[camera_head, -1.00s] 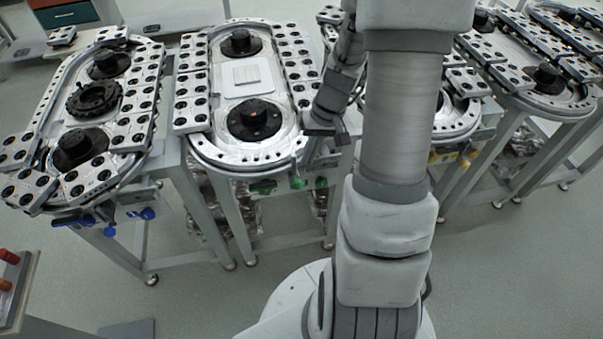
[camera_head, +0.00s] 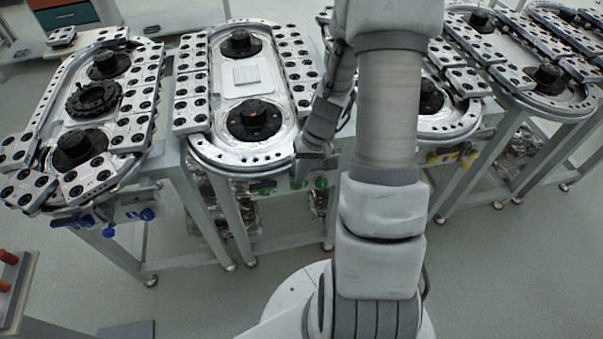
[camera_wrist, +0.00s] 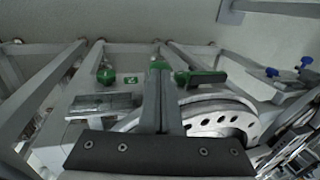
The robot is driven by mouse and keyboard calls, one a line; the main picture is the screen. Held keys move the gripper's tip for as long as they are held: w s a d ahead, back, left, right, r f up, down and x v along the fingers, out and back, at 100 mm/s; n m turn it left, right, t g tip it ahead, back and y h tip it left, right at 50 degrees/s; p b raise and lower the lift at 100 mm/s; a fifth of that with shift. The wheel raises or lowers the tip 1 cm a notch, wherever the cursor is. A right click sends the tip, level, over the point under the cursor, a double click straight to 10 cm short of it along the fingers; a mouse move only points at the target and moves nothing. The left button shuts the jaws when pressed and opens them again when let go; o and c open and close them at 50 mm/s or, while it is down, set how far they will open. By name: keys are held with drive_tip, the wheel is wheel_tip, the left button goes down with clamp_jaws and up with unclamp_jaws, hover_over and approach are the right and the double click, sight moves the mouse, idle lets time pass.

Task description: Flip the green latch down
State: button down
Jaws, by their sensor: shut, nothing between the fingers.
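My gripper (camera_wrist: 158,95) is shut and empty, its fingers together over the front edge of the second track. In the head view my gripper (camera_head: 299,180) is low at that track's front corner. A small green piece, likely the green latch (camera_wrist: 158,65), shows just past the fingertips in the wrist view. The fingers partly hide it, and I cannot tell whether they touch it. A round green knob (camera_wrist: 107,76) is to the left and a green handle (camera_wrist: 200,77) to the right. The head view also shows the knob (camera_head: 321,182) and handle (camera_head: 263,188).
The second track (camera_head: 205,152) carries black hubs and metal carriers. A track with blue handles (camera_head: 147,213) stands to the left, and one with yellow handles (camera_head: 440,157) to the right. Table legs stand close below. The floor in front is clear.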

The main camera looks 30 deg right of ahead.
wheel_tip(320, 180, down, 7)
drive_tip(key=b, duration=0.7)
drive_tip(key=shift+s+f, duration=0.1)
drive_tip(key=shift+f, duration=0.05)
drive_tip(key=w+p+v, duration=0.1)
drive_tip(key=p+v, duration=0.3)
drive_tip(key=v, duration=1)
drive_tip(key=shift+s+r, duration=0.2)
drive_tip(key=shift+s, duration=0.2)
drive_tip(key=shift+r, duration=0.1)
